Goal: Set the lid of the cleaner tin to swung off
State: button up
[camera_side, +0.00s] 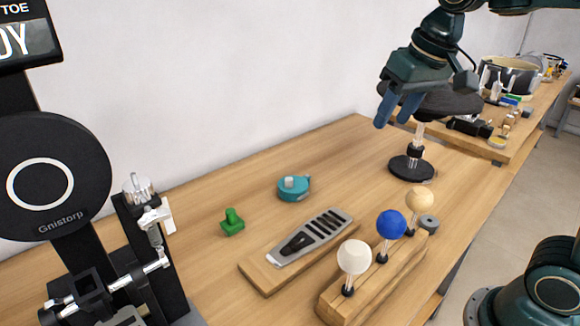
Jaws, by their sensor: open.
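A low round teal thing (293,189) with a small grey block on top lies on the wooden bench, left of centre. It may be the cleaner tin, but I cannot tell for sure, nor how its lid sits. My gripper (396,112) is at the upper right with two blue fingers pointing down. It is open, with nothing seen between the fingers. It is high above the bench, up and to the right of the teal thing and well apart from it. It overlaps a black round-topped stand (447,101) in the picture.
A wooden block with white, blue and tan balls (390,224) stands at the front, a grey ring (428,223) beside it. A slotted grey plate (312,236) and a green piece (232,222) lie nearby. A black machine (50,175) stands left. Bench behind the teal thing is clear.

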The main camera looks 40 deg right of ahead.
jog(key=w+m+g, duration=0.1)
jog(key=w, duration=0.7)
jog(key=m+g, duration=0.3)
jog(key=m, duration=0.1)
send_over(289, 179)
notch_tip(289, 179, down, 14)
jog(key=shift+r, duration=0.1)
notch_tip(289, 179, down, 14)
jog(key=shift+r, duration=0.1)
grip_shut()
